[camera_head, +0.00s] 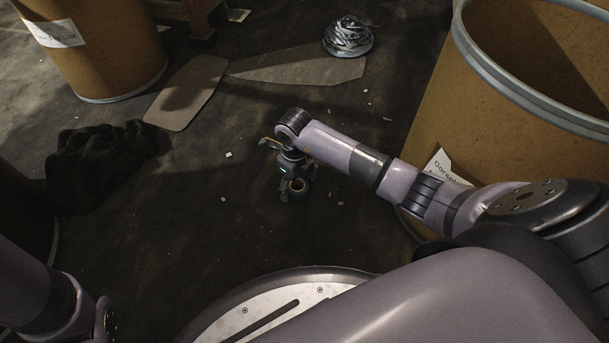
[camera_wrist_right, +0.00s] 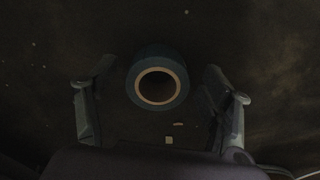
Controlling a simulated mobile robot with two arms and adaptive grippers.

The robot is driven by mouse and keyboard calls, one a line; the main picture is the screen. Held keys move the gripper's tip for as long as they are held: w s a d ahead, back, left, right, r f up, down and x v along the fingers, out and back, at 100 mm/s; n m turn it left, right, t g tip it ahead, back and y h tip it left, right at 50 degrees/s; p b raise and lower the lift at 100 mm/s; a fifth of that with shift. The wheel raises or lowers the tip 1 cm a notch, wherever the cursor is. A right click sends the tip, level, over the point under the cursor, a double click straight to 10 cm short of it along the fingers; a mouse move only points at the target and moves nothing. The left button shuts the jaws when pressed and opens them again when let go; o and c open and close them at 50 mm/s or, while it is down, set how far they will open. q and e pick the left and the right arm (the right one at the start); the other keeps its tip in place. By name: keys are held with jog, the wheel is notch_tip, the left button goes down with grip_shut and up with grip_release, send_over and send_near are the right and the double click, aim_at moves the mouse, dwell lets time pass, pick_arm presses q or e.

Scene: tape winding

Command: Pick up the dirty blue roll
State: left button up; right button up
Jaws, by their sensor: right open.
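The dirty blue roll (camera_wrist_right: 157,57) lies on the dark floor. In the right wrist view it is a dark blue ring with a tan core facing the camera, near the middle of the picture. My right gripper (camera_wrist_right: 160,97) is open, with one finger on each side of the roll and apart from it. In the head view the right gripper (camera_head: 285,187) points down at the floor, and the roll (camera_head: 298,188) shows partly beside its fingers. My left arm shows at the lower left, but its gripper is outside the picture.
A large brown drum (camera_head: 455,125) stands close to my right arm, and another drum (camera_head: 105,65) stands at the upper left. Flat boards (camera_head: 187,95) and a crumpled silvery bundle (camera_head: 348,38) lie farther back. A dark glove-like heap (camera_head: 100,165) lies left. Small scraps dot the floor.

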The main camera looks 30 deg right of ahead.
jog(key=shift+a, duration=0.1)
jog(key=shift+c, duration=0.5)
jog(key=c, duration=1.1)
